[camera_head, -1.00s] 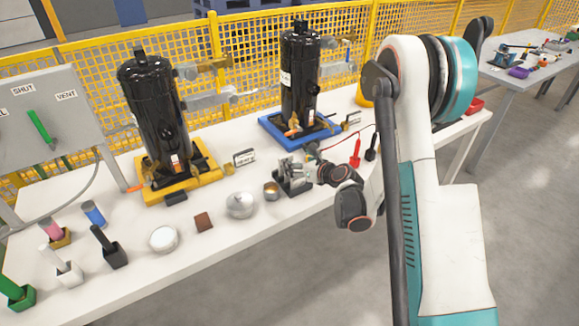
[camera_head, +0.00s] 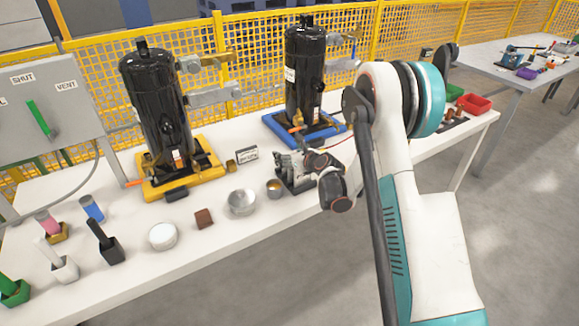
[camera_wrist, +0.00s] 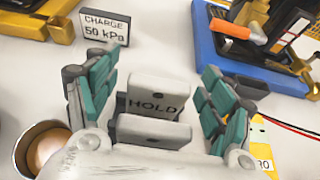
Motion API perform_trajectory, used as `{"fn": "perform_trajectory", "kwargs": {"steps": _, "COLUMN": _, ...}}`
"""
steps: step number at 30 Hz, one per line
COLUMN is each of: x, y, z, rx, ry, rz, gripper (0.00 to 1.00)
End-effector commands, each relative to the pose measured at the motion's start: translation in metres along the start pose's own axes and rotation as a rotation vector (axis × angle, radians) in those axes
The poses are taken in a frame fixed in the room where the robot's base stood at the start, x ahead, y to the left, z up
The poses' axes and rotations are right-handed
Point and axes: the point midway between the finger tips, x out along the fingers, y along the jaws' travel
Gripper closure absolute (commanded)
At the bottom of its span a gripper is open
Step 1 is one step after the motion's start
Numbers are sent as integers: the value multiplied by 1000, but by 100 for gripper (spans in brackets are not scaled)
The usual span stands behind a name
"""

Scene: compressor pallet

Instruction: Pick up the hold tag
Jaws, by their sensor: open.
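The grey hold tag (camera_wrist: 153,98), lettered HOLD, stands upright in the wrist view between my gripper's fingers. A second plain grey tag or block (camera_wrist: 152,132) stands just in front of it and covers its lower part. My gripper (camera_wrist: 158,88) is open, with teal-padded fingers left and right of the hold tag and a gap on each side. In the head view my gripper (camera_head: 308,163) is over the dark tag rack (camera_head: 298,190) near the table's front edge; the tag itself is hard to make out there.
A CHARGE 50 kPa sign (camera_wrist: 102,32) stands behind the left finger. The blue compressor tray (camera_wrist: 222,48) is behind right. A yellow-cornered card (camera_wrist: 262,145) and a red wire lie right.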

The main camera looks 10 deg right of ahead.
Motion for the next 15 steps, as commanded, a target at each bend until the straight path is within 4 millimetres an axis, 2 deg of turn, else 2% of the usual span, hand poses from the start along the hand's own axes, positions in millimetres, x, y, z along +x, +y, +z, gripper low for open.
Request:
{"fn": "perform_trajectory", "kwargs": {"steps": 4, "x": -1, "y": 0, "z": 1, "rx": 0, "ry": 0, "rz": 0, "gripper": 27}}
{"fn": "perform_trajectory", "kwargs": {"steps": 9, "x": -1, "y": 0, "z": 1, "rx": 0, "ry": 0, "rz": 0, "gripper": 66}}
{"fn": "perform_trajectory", "kwargs": {"steps": 15, "x": -1, "y": 0, "z": 1, "rx": 0, "ry": 0, "rz": 0, "gripper": 66}}
